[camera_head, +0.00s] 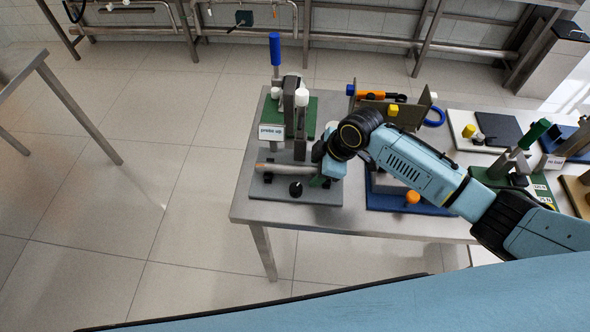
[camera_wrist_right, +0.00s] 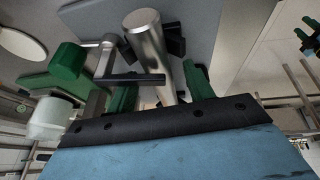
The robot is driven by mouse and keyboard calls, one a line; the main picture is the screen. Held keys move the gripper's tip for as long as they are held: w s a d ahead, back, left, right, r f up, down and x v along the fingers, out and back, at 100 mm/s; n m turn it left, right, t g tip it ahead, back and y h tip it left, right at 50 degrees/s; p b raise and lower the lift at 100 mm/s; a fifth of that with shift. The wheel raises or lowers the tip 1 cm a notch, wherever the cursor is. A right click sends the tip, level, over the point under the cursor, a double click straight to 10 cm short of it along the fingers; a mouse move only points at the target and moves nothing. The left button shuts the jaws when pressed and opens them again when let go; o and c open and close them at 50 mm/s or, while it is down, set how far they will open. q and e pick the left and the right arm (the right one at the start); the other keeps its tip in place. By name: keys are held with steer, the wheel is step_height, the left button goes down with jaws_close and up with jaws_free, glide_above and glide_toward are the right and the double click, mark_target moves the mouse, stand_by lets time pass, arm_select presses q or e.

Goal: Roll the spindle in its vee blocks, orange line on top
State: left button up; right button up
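The spindle (camera_head: 285,168) is a grey metal cylinder lying across the grey base plate (camera_head: 318,194) at the table's left front corner. My left gripper is not in view.
A black knob (camera_head: 296,188) stands on the plate in front of the spindle. Behind is a green stand with a blue-handled lever (camera_head: 275,48) and a "probe up" sign (camera_head: 271,132). A blue board (camera_head: 385,203) with an orange knob lies to the right. Floor left of the table is clear.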

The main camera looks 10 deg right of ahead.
steer(key=c, duration=0.9)
steer(key=shift+w+r, duration=0.1)
steer(key=shift+c, duration=1)
steer(key=shift+r+p, duration=0.15)
steer(key=shift+p, duration=0.3)
steer(key=shift+w+g, duration=0.15)
steer(key=shift+g, duration=0.35)
steer(key=shift+w+m+g+y+b, duration=0.15)
steer(key=shift+m+g+y+b, duration=0.25)
steer(key=shift+g, duration=0.4)
steer(key=shift+d, duration=0.1)
